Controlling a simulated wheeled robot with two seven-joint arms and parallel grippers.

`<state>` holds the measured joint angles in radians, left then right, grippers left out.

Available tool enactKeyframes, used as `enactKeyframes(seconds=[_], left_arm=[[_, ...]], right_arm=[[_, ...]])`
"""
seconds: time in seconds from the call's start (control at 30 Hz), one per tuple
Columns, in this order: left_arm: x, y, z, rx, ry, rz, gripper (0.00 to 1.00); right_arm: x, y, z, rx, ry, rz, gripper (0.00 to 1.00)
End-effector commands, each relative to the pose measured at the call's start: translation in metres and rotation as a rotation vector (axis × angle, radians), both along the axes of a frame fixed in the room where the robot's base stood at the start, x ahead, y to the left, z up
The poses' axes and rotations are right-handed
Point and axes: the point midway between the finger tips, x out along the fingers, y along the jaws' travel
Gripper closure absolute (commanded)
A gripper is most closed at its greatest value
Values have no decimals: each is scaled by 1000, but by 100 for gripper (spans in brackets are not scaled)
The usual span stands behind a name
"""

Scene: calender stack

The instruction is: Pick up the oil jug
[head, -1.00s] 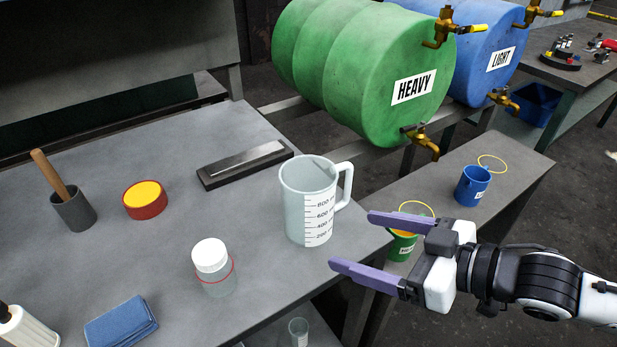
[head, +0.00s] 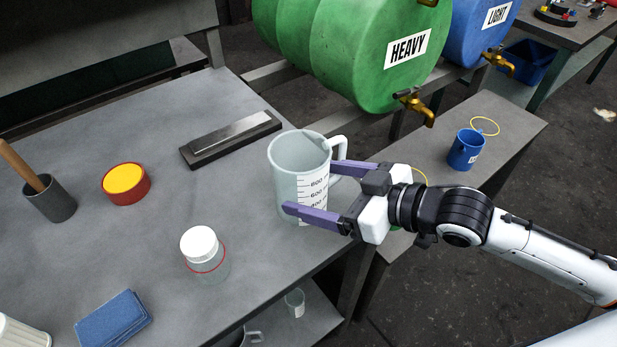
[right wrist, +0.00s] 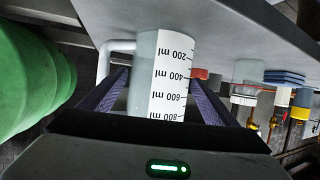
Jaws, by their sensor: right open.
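The oil jug is a clear measuring jug (head: 288,160) with a white scale and a white handle. It stands upright on the grey bench near its right edge. My right gripper (head: 312,190) is open, its purple fingers reaching in from the right at the jug's handle side. In the head view one finger passes in front of the jug's lower part and the other lies by the handle. In the right wrist view the jug (right wrist: 145,75) appears between the two fingers (right wrist: 160,98). Whether the fingers touch it I cannot tell. My left gripper is not in view.
A white-capped jar (head: 200,244), a blue cloth (head: 112,318), a red tin (head: 125,184), a grey cup with a wooden handle (head: 48,200) and a flat dark block (head: 230,140) are on the bench. Green (head: 350,50) and blue (head: 470,45) drums stand behind. A blue bucket (head: 466,150) is right.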

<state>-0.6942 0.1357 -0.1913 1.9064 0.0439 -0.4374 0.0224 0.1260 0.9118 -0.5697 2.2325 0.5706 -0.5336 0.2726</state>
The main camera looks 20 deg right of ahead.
Motion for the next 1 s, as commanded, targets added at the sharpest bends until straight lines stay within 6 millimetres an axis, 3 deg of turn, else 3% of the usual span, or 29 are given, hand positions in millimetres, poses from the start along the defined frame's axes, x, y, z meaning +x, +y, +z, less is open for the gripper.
enactKeyframes(seconds=[0.2,0.47,0.5,0.7,1.0], left_arm=[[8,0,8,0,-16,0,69],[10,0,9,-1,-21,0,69],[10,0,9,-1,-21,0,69],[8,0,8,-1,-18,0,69],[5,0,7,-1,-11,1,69]], right_arm=[[21,19,-10,2,-1,-1,18],[23,21,-12,0,0,0,18],[23,21,-12,0,0,-1,19],[23,21,-12,0,0,-1,52],[23,21,-5,0,-4,0,52]])
